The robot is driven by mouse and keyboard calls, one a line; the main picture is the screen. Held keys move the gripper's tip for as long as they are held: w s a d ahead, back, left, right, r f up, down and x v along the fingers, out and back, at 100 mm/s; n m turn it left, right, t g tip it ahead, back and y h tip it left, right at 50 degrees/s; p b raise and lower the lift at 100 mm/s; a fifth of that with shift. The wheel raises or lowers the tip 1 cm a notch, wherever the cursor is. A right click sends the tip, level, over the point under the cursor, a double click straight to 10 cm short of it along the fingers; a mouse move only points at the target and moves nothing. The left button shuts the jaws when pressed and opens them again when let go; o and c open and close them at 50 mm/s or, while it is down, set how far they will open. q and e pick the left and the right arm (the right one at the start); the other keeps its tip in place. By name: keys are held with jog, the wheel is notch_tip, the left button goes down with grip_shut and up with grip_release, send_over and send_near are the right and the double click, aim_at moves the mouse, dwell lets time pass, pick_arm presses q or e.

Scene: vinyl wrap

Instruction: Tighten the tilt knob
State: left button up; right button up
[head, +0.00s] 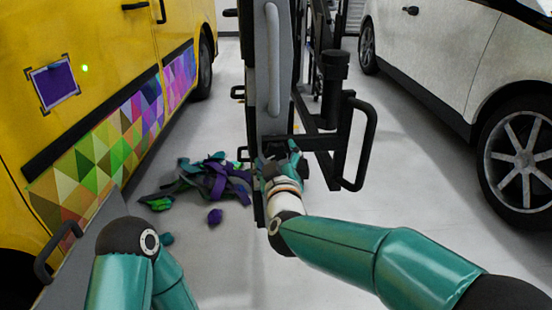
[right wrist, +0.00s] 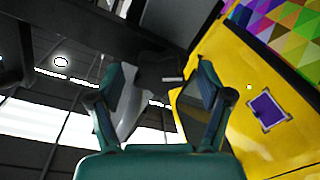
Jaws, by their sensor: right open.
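A tall black and grey stand (head: 272,80) rises in the middle of the head view, with a dark side bracket and a looped handle (head: 369,140). My right gripper (head: 281,154) is at the lower part of this stand, beside the bracket. It is open, and its two fingers (right wrist: 162,88) show apart in the right wrist view. A pale grey rounded part shows behind the left finger there.
A yellow van (head: 95,70) with a colourful triangle pattern stands on the left. A white car (head: 440,60) stands on the right. A heap of purple, green and dark scraps (head: 205,180) lies on the floor left of the stand. The grey floor (head: 420,190) between stand and car is clear.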

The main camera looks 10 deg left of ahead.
jog(key=shift+w, duration=0.15)
jog(key=c, duration=1.1)
jog(key=shift+c, duration=0.2)
